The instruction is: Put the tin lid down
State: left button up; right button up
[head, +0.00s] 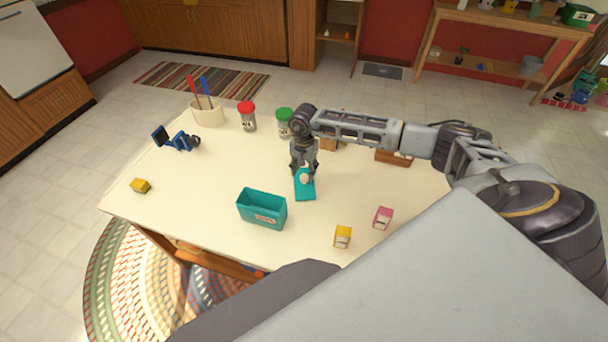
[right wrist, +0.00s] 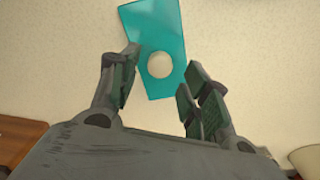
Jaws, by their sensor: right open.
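The teal tin lid (head: 305,193) with a pale round knob appears to lie flat on the cream table, right of the teal tin (head: 262,210). The tin stands upright with its top uncovered. My right gripper (head: 304,172) is above the lid's far part. In the right wrist view, the lid (right wrist: 165,25) and its knob (right wrist: 160,65) show between and beyond the parted fingers of my right gripper (right wrist: 158,78). The fingers look clear of the knob. My left gripper is out of view.
A yellow box (head: 342,237) and a pink box (head: 383,218) stand near the front edge. Red-topped (head: 247,117) and green-topped (head: 284,121) jars, a utensil crock (head: 206,112) and a blue item (head: 178,140) are farther back. A yellow block (head: 140,186) sits far left.

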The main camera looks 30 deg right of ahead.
aim_at(304, 176)
notch_tip(304, 176, up, 9)
jog(key=b, duration=0.1)
dwell(0.4)
jog(key=shift+f, duration=0.1)
dwell(0.7)
